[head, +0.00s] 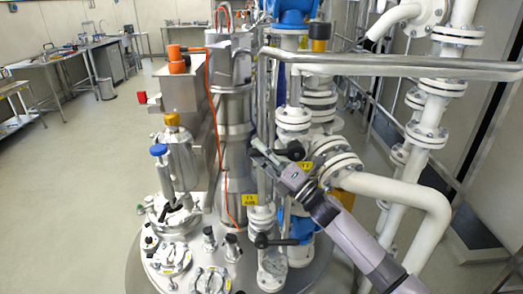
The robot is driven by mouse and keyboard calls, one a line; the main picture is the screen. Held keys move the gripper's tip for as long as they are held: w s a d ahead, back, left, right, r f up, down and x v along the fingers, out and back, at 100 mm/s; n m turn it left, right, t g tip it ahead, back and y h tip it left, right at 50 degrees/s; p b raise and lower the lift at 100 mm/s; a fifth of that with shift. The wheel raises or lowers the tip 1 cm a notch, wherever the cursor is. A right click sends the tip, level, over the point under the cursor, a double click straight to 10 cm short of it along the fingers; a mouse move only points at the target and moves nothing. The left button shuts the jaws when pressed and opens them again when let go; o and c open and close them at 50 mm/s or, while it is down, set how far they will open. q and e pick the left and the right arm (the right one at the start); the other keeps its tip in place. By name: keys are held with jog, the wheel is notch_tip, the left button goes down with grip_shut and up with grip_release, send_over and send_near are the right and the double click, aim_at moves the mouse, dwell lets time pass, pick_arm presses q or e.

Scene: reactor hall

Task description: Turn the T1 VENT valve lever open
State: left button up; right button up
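My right gripper (264,153) reaches in from the lower right, among the upright pipes on the reactor lid. Its fingertips are small and dark, and I cannot tell whether they are apart or closed. A black lever handle (292,150) shows just right of the fingers, by a yellow label (305,166) that seems to start with T1. Whether the gripper touches this handle is not clear. Another black valve lever (275,240) lies roughly level lower down, beneath the gripper. A yellow tag (250,199) hangs left of the pipe. The words are too small to identify the VENT valve. My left gripper is not in view.
A steel rail (390,65) crosses above the gripper. White flanged pipes (395,190) crowd the right side. A steel column (235,130) with an orange hose stands left of the gripper. Lid fittings (172,258) fill the front left. Open floor (70,200) lies farther left.

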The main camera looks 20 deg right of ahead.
jog(key=shift+c, duration=0.6)
grip_shut()
dwell(0.3)
